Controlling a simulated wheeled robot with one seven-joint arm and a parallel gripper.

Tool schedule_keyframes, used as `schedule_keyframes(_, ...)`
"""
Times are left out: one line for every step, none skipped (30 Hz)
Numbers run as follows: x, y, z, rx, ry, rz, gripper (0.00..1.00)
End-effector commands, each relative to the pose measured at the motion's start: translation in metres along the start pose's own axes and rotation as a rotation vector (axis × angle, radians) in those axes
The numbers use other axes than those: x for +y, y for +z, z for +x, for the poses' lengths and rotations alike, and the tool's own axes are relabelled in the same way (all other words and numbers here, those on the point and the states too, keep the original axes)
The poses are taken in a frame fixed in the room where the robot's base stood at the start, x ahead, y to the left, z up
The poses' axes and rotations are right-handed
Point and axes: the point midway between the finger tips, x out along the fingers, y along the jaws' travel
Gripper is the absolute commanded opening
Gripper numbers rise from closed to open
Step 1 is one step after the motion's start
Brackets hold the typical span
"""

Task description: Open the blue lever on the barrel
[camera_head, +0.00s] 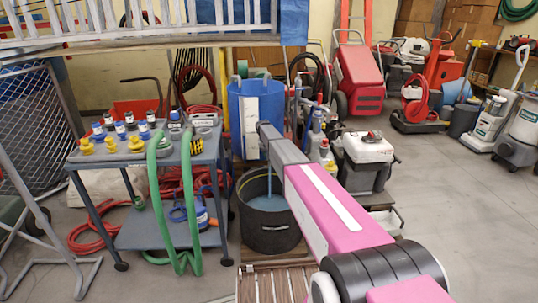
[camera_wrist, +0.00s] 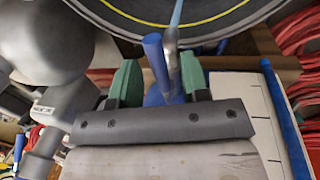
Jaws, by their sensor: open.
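The blue barrel (camera_head: 234,104) stands behind the trolley, with a white panel on its front. My arm reaches across to it in the head view, and its end hides the tap area there. In the wrist view, my gripper (camera_wrist: 160,84) is open, with a green-padded finger on either side of the blue lever (camera_wrist: 154,58). The lever stands between the fingers, beside a metal spout (camera_wrist: 172,48) and roughly in line with it. A thin pale-blue stream (camera_wrist: 176,12) runs from the spout. Whether a finger touches the lever I cannot tell.
A black tub (camera_head: 268,232) stands below the barrel, with bluish liquid inside; its rim (camera_wrist: 205,32) crosses the top of the wrist view. A grey trolley (camera_head: 165,243) with bottles and a green hose (camera_head: 187,200) stands left. Floor (camera_head: 460,215) is clear at right.

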Motion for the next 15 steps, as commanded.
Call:
schedule_keyframes(0.000, 0.000, -0.003, 0.001, 0.000, 0.000, 0.42)
schedule_keyframes(0.000, 0.000, -0.005, 0.001, 0.000, 0.000, 0.42)
schedule_keyframes(0.000, 0.000, -0.010, 0.002, 0.000, 0.000, 0.42)
schedule_keyframes(0.000, 0.000, -0.014, 0.002, 0.000, 0.000, 0.42)
schedule_keyframes(0.000, 0.000, -0.018, 0.002, 0.000, 0.000, 0.42)
schedule_keyframes(0.000, 0.000, -0.025, 0.002, 0.000, -0.001, 0.42)
schedule_keyframes(0.000, 0.001, -0.030, 0.002, 0.000, -0.001, 0.42)
schedule_keyframes(0.000, 0.001, -0.035, 0.001, 0.000, -0.001, 0.42)
schedule_keyframes(-0.001, 0.000, -0.043, 0.002, 0.000, -0.001, 0.42)
schedule_keyframes(0.000, 0.000, -0.050, 0.003, 0.000, -0.001, 0.42)
schedule_keyframes(-0.001, 0.000, -0.056, 0.003, 0.000, -0.001, 0.42)
schedule_keyframes(-0.001, 0.000, -0.063, 0.002, 0.000, -0.001, 0.42)
schedule_keyframes(-0.001, 0.000, -0.068, 0.001, 0.000, 0.000, 0.42)
schedule_keyframes(-0.001, 0.000, -0.073, 0.001, 0.000, 0.000, 0.42)
schedule_keyframes(-0.001, 0.000, -0.080, 0.002, 0.000, 0.000, 0.42)
